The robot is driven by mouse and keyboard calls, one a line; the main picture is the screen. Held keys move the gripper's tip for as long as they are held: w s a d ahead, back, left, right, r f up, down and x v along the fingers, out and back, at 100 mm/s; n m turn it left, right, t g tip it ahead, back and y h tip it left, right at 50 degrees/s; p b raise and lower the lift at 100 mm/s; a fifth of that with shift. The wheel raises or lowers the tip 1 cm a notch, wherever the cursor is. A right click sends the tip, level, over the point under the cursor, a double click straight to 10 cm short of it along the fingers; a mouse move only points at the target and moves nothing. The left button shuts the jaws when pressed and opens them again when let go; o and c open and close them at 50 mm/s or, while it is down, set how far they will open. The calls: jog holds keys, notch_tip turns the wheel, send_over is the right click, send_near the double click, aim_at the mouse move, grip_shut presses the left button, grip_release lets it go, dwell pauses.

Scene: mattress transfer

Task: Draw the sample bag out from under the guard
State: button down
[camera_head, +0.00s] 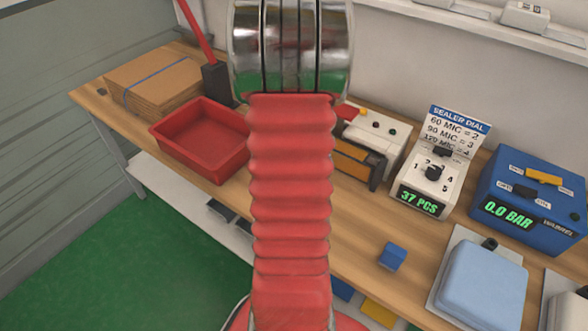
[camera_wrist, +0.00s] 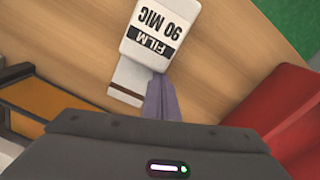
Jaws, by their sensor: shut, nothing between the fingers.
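A white piece labelled "FILM 90 MIC" (camera_wrist: 155,32) lies on the wooden bench in the wrist view, with a pale strip crossed by a brown band (camera_wrist: 126,88) below it. I cannot tell for sure whether this is the sample bag. My gripper (camera_wrist: 158,84) is shut and empty, its fingertips right beside or over the label's lower edge; contact cannot be told. An orange guard (camera_wrist: 50,98) with a dark edge is at the left, apart from the fingers. In the head view, the orange guard (camera_head: 351,155) fronts a white sealer (camera_head: 377,136); my arm hides the gripper and label.
A red tray (camera_head: 185,146) stands left of my arm; its wall fills the wrist view's right side (camera_wrist: 275,105). Cardboard (camera_head: 152,84) lies behind it. A sealer dial unit (camera_head: 429,177), blue pressure box (camera_head: 533,195) and small blue block (camera_head: 392,256) are at the right.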

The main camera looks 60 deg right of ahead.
jog(key=shift+s+a, duration=0.25)
jog(key=shift+a, duration=0.75)
jog(key=shift+w+d, duration=0.2)
jog(key=shift+d, duration=0.5)
jog(key=shift+w+d, duration=0.2)
jog(key=shift+d, duration=0.45)
jog(key=shift+w+d, duration=0.2)
jog(key=shift+d, duration=0.5)
notch_tip(320, 180, up, 10)
jog(key=shift+a, duration=0.1)
